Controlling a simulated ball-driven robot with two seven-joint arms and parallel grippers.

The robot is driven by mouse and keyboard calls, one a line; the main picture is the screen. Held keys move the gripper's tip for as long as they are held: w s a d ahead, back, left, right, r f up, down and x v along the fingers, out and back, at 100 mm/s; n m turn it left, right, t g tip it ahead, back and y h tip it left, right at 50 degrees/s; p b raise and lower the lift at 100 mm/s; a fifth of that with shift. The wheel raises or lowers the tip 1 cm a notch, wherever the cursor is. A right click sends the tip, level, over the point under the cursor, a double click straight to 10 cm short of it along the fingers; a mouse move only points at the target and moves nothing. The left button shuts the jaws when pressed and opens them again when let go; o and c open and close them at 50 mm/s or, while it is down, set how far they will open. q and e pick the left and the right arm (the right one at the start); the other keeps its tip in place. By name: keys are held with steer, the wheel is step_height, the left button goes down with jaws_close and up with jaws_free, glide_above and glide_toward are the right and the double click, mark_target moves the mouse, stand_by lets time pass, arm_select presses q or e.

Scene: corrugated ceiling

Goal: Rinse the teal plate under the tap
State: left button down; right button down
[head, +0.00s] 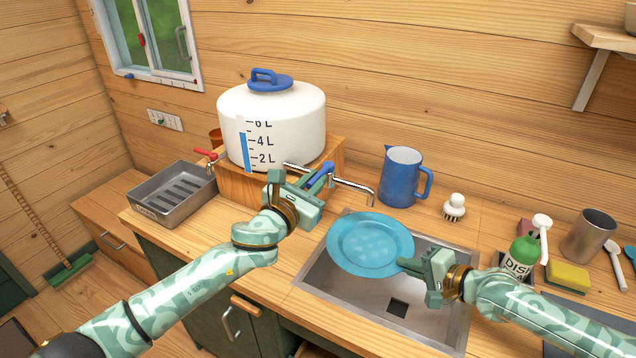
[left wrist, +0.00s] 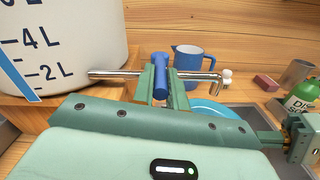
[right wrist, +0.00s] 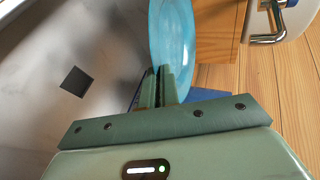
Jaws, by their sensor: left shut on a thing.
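The teal plate (head: 345,235) is held over the metal sink (head: 325,288), with pale patches across its middle. My right gripper (head: 408,264) is shut on the plate's near right rim; the plate also shows between the fingers in the right wrist view (right wrist: 172,40). The metal tap spout (head: 358,187) ends just above the plate's far edge, and no water stream is visible. My left gripper (head: 300,190) is shut on the blue tap handle (head: 322,174), seen between its fingers in the left wrist view (left wrist: 160,68).
A white water tank (head: 290,125) stands on a wooden box behind the tap. A blue jug (head: 400,180) and a brush (head: 454,207) stand behind the sink. The soap bottle (head: 522,255), sponge (head: 568,277) and metal cup (head: 590,236) are at the right. A grey tray (head: 175,195) is at the left.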

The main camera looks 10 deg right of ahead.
arm_select(q)
steer(key=c, duration=1.4)
jaws_free()
steer(key=v, duration=1.2)
steer(key=shift+r, duration=0.1)
